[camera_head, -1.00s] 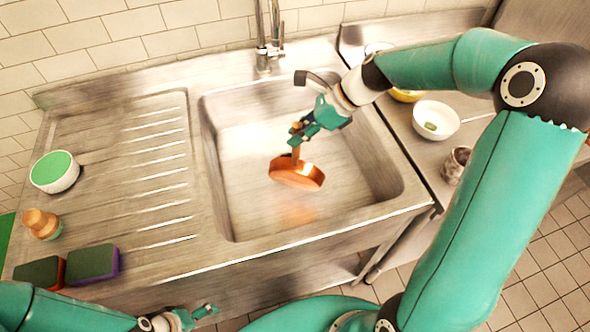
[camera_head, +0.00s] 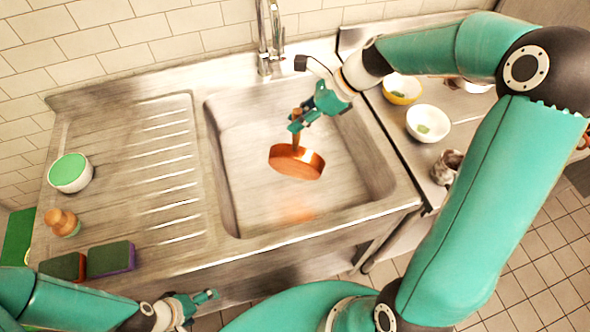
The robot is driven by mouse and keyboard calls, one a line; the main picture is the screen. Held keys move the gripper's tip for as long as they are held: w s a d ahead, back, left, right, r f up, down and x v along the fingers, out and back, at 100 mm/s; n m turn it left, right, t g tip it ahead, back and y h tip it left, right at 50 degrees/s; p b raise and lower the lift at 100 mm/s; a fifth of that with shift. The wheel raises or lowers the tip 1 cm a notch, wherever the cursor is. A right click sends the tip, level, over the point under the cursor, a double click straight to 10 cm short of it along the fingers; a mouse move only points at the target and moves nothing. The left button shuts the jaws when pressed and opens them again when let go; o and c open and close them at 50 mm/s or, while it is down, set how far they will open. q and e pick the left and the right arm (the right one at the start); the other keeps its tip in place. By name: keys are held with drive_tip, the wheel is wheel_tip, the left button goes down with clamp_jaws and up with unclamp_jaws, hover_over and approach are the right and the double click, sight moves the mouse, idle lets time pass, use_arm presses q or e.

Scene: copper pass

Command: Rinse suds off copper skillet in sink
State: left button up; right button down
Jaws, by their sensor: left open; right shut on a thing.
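The copper skillet (camera_head: 297,163) hangs tilted over the basin of the steel sink (camera_head: 228,190). My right gripper (camera_head: 297,124) is shut on its handle, above the pan. I cannot make out any suds on the skillet at this size. The faucet (camera_head: 270,45) stands at the sink's back edge, behind the skillet, and I cannot tell whether water runs. My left gripper (camera_head: 207,299) is open and empty, low in front of the sink's front edge.
Right of the sink are a white bowl (camera_head: 428,123), a yellow bowl (camera_head: 402,90) and a small metal pot (camera_head: 446,166).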

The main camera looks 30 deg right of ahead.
sight(300, 108)
drive_tip(key=shift+r+p, duration=1.1)
drive_tip(key=shift+r, duration=0.45)
wheel_tip(300, 108, up, 11)
idle(2.2)
wheel_tip(300, 108, up, 4)
drive_tip(key=shift+r, duration=0.1)
idle(0.5)
idle(0.6)
